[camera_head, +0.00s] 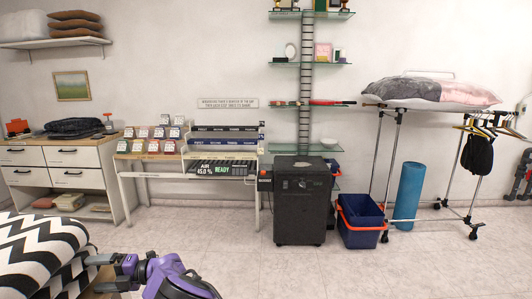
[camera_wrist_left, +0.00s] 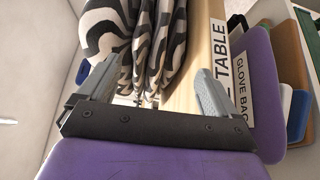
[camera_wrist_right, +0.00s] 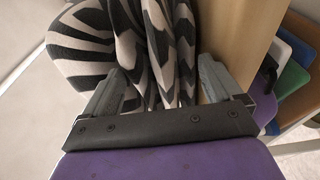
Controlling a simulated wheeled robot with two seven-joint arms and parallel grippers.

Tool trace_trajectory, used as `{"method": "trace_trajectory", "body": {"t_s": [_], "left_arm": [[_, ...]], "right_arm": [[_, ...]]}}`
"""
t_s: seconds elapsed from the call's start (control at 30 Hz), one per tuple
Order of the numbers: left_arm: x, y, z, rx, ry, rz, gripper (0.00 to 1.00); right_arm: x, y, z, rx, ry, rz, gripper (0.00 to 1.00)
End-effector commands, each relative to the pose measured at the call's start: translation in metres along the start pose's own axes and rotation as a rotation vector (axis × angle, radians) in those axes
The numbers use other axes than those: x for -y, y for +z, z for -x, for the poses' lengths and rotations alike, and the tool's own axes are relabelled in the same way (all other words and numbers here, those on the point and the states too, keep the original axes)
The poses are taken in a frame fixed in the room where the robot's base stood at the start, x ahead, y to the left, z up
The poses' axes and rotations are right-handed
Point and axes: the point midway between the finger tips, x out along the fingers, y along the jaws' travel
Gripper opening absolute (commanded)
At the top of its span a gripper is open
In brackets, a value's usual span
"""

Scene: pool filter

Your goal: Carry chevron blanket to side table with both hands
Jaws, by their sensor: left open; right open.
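The chevron blanket (camera_head: 38,245), black and white and folded in thick layers, is at the lower left of the head view, cut off by the frame edge. My right gripper (camera_head: 100,273) is at the blanket's right side. In the right wrist view the blanket's folds (camera_wrist_right: 160,40) reach between the open fingers of my right gripper (camera_wrist_right: 163,82). In the left wrist view the folds (camera_wrist_left: 150,35) also reach between the open fingers of my left gripper (camera_wrist_left: 158,90). Neither gripper is closed on the cloth. My left gripper is outside the head view. I cannot identify the side table with certainty.
A wooden edge labelled "TABLE" (camera_wrist_left: 217,60) is beside the blanket. A drawer cabinet (camera_head: 60,160), a white display desk (camera_head: 190,165), a black bin (camera_head: 302,205), blue tubs (camera_head: 360,225) and a wheeled rack (camera_head: 395,150) line the wall. The tiled floor (camera_head: 330,270) in front is clear.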

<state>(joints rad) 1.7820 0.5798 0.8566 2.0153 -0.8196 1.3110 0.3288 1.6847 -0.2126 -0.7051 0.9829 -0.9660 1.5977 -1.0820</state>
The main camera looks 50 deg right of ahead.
Motion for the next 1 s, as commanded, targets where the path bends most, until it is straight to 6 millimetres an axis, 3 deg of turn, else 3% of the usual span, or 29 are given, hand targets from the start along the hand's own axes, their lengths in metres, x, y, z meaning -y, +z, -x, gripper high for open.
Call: {"method": "trace_trajectory", "body": {"t_s": [0.53, 1.0], "left_arm": [[0.0, 0.0, 0.027, -0.001, 0.0, 0.0, 0.92], [0.0, 0.0, 0.029, 0.0, 0.0, 0.0, 0.92]], "right_arm": [[0.0, 0.0, 0.0, 0.0, 0.0, 0.0, 0.92], [0.0, 0.0, 0.0, 0.0, 0.0, 0.0, 0.92]]}}
